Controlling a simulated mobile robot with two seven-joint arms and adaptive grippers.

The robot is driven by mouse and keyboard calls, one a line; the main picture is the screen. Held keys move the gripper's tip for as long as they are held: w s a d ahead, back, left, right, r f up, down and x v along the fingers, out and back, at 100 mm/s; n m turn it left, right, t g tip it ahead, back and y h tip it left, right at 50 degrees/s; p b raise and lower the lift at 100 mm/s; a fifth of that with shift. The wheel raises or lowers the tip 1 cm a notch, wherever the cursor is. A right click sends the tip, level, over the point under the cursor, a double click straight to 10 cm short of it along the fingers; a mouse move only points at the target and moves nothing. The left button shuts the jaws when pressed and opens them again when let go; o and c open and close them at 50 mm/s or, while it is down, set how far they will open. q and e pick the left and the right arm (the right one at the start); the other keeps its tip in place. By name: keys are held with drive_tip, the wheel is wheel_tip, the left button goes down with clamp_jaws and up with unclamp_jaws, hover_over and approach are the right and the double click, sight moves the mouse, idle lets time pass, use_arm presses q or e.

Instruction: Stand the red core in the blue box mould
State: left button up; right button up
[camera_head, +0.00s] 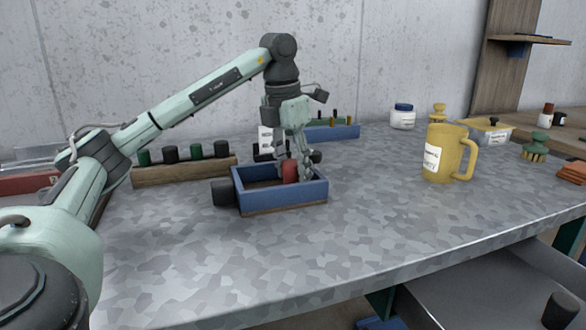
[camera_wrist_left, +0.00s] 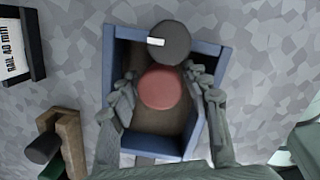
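The blue box mould (camera_head: 286,195) lies on the table with its top open and a brown inside. It also shows in the left wrist view (camera_wrist_left: 216,115). The red core (camera_head: 290,171) is upright inside the mould's outline; its round red top (camera_wrist_left: 164,88) shows between the fingers. My left gripper (camera_head: 296,172) points down over the mould, its fingers on two opposite sides of the core and looking shut on it. The core's foot is hidden, so I cannot tell whether it touches the mould floor. My right gripper is not in view.
A wooden rack (camera_head: 186,172) with dark and green pegs stands behind left. A yellow jug (camera_head: 437,155) stands to the right. The table front is clear.

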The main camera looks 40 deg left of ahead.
sight(293, 162)
use_arm(q)
drive_tip(key=shift+o, duration=0.3)
drive_tip(key=shift+r, duration=0.15)
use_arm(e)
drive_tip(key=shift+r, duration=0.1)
use_arm(q)
drive_tip(key=shift+r, duration=0.25)
drive_tip(key=r, duration=0.3)
drive_tip(key=shift+s, duration=0.2)
drive_tip(key=r, duration=0.1)
drive_tip(key=r+p, duration=0.2)
drive_tip(key=shift+s+r, duration=0.2)
drive_tip(key=shift+s, duration=0.05)
drive_tip(key=shift+s+r, duration=0.2)
drive_tip(key=shift+r, duration=1.2)
drive_tip(key=shift+s+r, duration=0.25)
drive_tip(key=shift+r, duration=0.9)
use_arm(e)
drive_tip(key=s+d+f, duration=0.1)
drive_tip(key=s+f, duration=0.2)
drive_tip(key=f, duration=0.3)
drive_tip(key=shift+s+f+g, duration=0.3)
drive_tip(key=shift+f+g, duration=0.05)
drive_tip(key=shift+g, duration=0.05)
